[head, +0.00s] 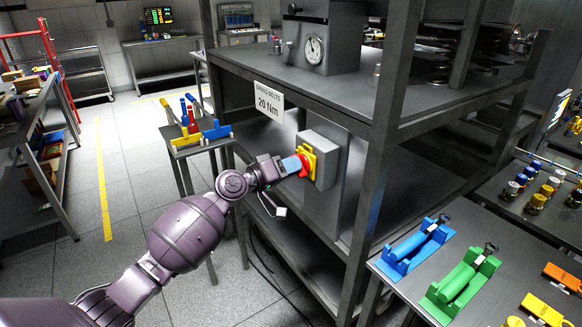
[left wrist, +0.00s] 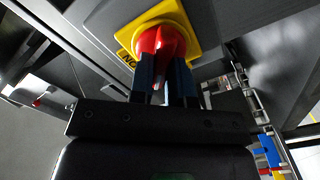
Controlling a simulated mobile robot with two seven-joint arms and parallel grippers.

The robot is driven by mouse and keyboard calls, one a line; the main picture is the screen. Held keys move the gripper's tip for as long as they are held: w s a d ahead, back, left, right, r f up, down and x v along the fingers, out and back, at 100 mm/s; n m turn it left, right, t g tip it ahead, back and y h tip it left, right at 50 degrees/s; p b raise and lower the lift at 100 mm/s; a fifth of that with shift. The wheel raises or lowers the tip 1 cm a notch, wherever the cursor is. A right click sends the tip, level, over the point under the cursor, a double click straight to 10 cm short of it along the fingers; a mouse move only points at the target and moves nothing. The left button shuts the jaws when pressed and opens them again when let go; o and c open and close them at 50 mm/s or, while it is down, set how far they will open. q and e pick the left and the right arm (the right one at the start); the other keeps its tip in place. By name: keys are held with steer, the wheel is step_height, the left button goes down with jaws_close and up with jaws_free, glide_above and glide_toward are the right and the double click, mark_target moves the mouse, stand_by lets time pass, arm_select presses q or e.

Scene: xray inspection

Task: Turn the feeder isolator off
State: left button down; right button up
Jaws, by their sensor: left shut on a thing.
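The feeder isolator is a grey box (head: 324,158) on the front of the shelf unit, with a yellow plate (head: 311,162) and a red rotary handle (head: 304,166). My left gripper (head: 294,164) reaches it from the left, and its blue fingers are shut on the red handle. In the left wrist view the fingers (left wrist: 162,82) sit on both sides of the handle's grip (left wrist: 163,47). The yellow plate (left wrist: 186,12) shows behind it, with partly covered lettering that looks like "ON" at the lower left. My right gripper is not in view.
A small stand with coloured tools (head: 187,140) is behind my left arm. Blue and green fixtures (head: 415,247) lie on the right table.

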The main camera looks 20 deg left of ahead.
arm_select(q)
steer(key=shift+a+f+n+p, duration=0.1)
steer(key=shift+n+p, duration=0.5)
steer(key=shift+n, duration=1.55)
steer(key=shift+f+n+p, duration=0.1)
steer(key=shift+n+p, duration=0.45)
steer(key=shift+n, duration=1.6)
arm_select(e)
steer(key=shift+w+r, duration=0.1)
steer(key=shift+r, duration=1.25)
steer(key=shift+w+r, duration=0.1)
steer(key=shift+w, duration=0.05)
arm_select(q)
steer(key=c, duration=1.3)
jaws_free()
steer(key=shift+o, duration=1.1)
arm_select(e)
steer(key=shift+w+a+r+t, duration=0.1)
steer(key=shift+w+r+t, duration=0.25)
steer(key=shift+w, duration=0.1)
